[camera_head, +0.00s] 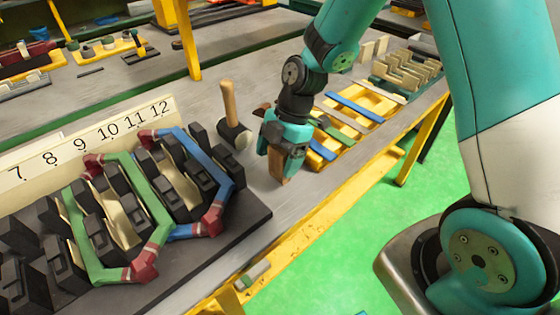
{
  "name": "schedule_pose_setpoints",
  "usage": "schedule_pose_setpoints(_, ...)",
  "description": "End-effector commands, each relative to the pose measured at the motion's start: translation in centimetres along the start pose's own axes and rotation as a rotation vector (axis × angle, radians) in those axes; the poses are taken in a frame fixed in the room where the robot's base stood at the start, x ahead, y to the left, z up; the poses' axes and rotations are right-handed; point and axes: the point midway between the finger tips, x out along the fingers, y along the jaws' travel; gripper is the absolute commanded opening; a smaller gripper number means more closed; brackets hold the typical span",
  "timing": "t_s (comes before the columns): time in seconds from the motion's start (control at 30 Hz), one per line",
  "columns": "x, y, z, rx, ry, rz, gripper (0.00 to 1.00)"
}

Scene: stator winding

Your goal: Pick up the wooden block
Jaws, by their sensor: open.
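My gripper (284,160), teal and dark, points down over the grey bench near its front edge. It is open. A brown wooden block (276,166) stands at its fingertips, partly covered by the near finger. I cannot tell whether the fingers touch it. Another small brown piece (262,108) shows behind the gripper, mostly hidden.
A mallet (229,100) with a wooden handle stands left of the gripper. The numbered stator fixture (250,215) with green and blue coils fills the lower left. A yellow tray (365,100) with coloured strips lies behind and right. The bench front edge is close.

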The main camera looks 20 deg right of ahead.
Motion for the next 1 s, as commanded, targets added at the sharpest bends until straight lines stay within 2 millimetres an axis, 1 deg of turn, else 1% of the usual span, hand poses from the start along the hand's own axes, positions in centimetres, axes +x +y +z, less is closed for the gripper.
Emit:
schedule_pose_setpoints(0.1, 0.0, 0.0, 0.0, 0.000, 0.000, 0.000, 0.81)
schedule_pose_setpoints(0.13, 0.0, 0.0, 0.0, 0.000, 0.000, 0.000, 0.76)
schedule_pose_setpoints(0.17, 0.0, 0.0, 0.0, 0.000, 0.000, 0.000, 0.69)
schedule_pose_setpoints(0.2, 0.0, 0.0, 0.0, 0.000, 0.000, 0.000, 0.60)
schedule_pose_setpoints(0.27, 0.0, 0.0, 0.0, 0.000, 0.000, 0.000, 0.46)
schedule_pose_setpoints(0.3, 0.0, 0.0, 0.0, 0.000, 0.000, 0.000, 0.37)
schedule_pose_setpoints(0.37, -0.1, 0.0, 0.0, 0.000, 0.000, 0.000, 0.23)
schedule_pose_setpoints(0.4, -0.1, 0.0, 0.0, 0.000, 0.000, 0.000, 0.14)
schedule_pose_setpoints(0.43, -0.1, 0.0, 0.0, 0.000, 0.000, 0.000, 0.13)
schedule_pose_setpoints(0.67, -0.2, 0.0, -0.1, -0.001, 0.000, 0.001, 0.13)
schedule_pose_setpoints(0.77, -0.6, 0.1, -0.2, -0.002, 0.000, 0.002, 0.13)
schedule_pose_setpoints(0.87, -1.6, 0.1, -0.6, -0.002, 0.000, 0.004, 0.13)
schedule_pose_setpoints(0.97, -3.3, 0.1, -1.3, -0.004, -0.001, 0.007, 0.13)
schedule_pose_setpoints(1.0, -4.3, 0.2, -1.7, -0.004, -0.001, 0.008, 0.13)
